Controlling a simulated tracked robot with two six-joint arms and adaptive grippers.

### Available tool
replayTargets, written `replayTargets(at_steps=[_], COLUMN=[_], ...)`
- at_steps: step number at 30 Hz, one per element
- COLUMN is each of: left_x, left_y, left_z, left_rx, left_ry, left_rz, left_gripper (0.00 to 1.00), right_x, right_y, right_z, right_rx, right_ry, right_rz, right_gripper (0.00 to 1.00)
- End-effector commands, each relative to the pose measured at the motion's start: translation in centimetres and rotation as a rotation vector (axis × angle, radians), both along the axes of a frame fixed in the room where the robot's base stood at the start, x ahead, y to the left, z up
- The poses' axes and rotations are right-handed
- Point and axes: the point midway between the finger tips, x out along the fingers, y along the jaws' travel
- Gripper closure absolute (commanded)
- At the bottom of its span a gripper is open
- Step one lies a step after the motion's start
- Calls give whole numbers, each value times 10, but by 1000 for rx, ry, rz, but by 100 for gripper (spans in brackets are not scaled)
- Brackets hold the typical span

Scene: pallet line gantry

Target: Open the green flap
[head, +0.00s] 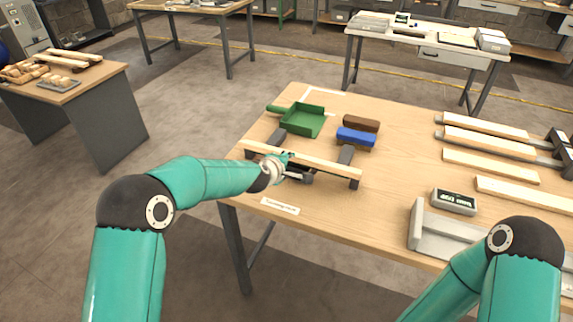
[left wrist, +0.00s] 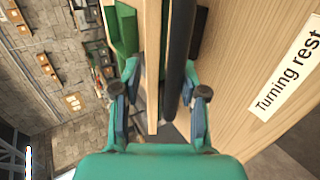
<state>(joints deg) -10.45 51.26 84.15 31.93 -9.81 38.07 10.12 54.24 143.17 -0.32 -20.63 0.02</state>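I see no part clearly recognisable as a green flap. The green item on the table is a dustpan-like tray (head: 303,121) with raised sides and a short handle; part of it shows in the left wrist view (left wrist: 124,32). In front of it a pale wooden slat (head: 325,172) lies across two dark supports. My left gripper (head: 290,168) is at this slat, short of the green tray. In the left wrist view its fingers (left wrist: 160,80) are spread on either side of the slat and a dark bar, apparently not clamped. My right gripper is out of view; only its arm shows.
A blue-topped brush (head: 356,137) and a brown block (head: 361,124) lie right of the tray. A "Turning rest" label (head: 280,206) is near the table's front edge. Several wooden slats (head: 487,142) and a grey block (head: 454,201) occupy the right side.

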Motion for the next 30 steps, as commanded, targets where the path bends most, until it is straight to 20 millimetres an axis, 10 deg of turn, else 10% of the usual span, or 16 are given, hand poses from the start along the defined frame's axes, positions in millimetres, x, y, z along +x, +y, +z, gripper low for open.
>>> replayTargets(at_steps=[11,30], left_x=[-7,-90], left_y=[3,29], left_z=[5,61], left_rx=[1,-1], left_ry=[0,0], left_rz=[-1,-1], left_gripper=[59,59], right_x=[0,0], right_y=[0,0], right_z=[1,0], right_rx=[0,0], right_ry=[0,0], right_rz=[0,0], right_gripper=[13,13])
